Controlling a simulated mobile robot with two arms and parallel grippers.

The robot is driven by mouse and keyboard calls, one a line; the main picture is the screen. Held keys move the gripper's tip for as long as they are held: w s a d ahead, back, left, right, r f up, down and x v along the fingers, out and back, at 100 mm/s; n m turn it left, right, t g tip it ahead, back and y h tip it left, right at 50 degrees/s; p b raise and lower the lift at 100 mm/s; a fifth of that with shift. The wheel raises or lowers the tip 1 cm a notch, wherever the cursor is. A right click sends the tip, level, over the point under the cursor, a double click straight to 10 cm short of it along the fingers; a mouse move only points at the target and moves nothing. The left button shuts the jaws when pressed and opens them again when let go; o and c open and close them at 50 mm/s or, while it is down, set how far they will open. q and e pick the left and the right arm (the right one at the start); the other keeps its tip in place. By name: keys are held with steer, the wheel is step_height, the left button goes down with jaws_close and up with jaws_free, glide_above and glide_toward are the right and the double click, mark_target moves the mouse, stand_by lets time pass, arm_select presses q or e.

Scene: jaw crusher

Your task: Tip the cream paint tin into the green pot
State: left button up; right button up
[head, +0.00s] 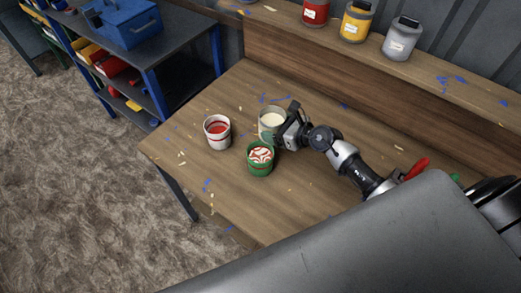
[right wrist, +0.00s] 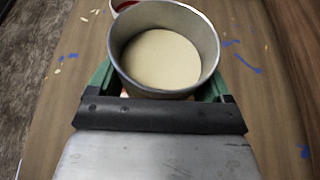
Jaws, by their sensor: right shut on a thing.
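The cream paint tin (head: 266,131) is a grey metal tin with cream paint inside, upright behind the green pot. My right gripper (head: 279,133) is shut on it from the right. In the right wrist view the tin (right wrist: 127,74) stands between the fingers, its paint surface level. Whether its base touches the bench is hidden. The green pot (head: 260,167) stands upright on the bench, just in front of the tin and gripper, with red and white swirled paint inside. My left gripper is not in view.
A white tin with red paint (head: 217,138) stands left of the pot on the wooden bench (head: 300,205). Red, yellow and grey tins stand on the raised back shelf (head: 440,85). A blue toolbox (head: 125,25) sits on a rack at upper left. The bench's front left is clear.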

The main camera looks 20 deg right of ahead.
steer(key=shift+r, duration=0.15)
step_height(320, 180, up, 5)
steer(key=p, duration=0.5)
